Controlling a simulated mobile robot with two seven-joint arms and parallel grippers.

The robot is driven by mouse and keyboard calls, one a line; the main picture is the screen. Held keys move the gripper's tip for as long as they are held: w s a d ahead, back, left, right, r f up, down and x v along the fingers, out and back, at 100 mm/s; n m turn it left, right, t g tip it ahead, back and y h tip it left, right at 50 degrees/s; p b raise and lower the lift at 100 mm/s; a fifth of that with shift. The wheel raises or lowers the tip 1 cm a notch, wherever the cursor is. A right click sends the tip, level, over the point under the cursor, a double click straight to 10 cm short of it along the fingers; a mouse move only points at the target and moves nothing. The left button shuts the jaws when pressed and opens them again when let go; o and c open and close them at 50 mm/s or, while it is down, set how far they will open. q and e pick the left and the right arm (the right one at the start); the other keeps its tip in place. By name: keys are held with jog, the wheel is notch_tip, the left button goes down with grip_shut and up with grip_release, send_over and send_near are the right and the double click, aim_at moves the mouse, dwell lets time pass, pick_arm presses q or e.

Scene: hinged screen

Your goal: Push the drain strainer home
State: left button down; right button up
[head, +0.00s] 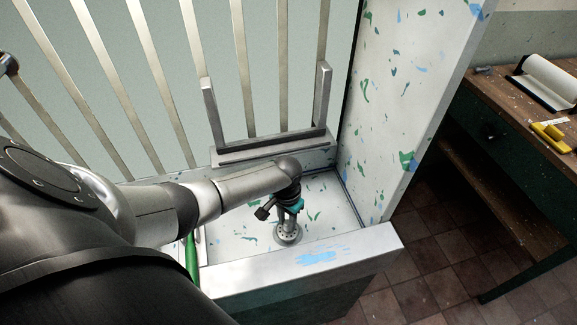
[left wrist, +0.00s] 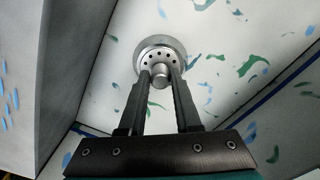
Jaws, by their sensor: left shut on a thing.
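The drain strainer (head: 287,238) is a round metal disc with a ring of small holes, set at the floor of the speckled basin (head: 342,205). In the left wrist view the strainer (left wrist: 155,46) has a short central knob (left wrist: 160,81). My left gripper (head: 289,218) reaches down into the basin from above. Its two dark fingers are closed on the knob, one on each side. I cannot tell whether the strainer's rim is flush with the floor. My right gripper is not in view.
The basin's front ledge (head: 300,262) and a speckled side wall (head: 395,90) close in the space. A slatted metal screen (head: 240,60) with a bracket (head: 270,148) stands behind. A wooden bench (head: 510,125) with a paper roll (head: 550,76) is at the right.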

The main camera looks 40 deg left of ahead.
pick_arm(q)
jog(key=c, duration=0.5)
grip_release()
notch_tip(320, 180, up, 15)
jog(key=p, duration=0.3)
jog(key=shift+r, duration=0.1)
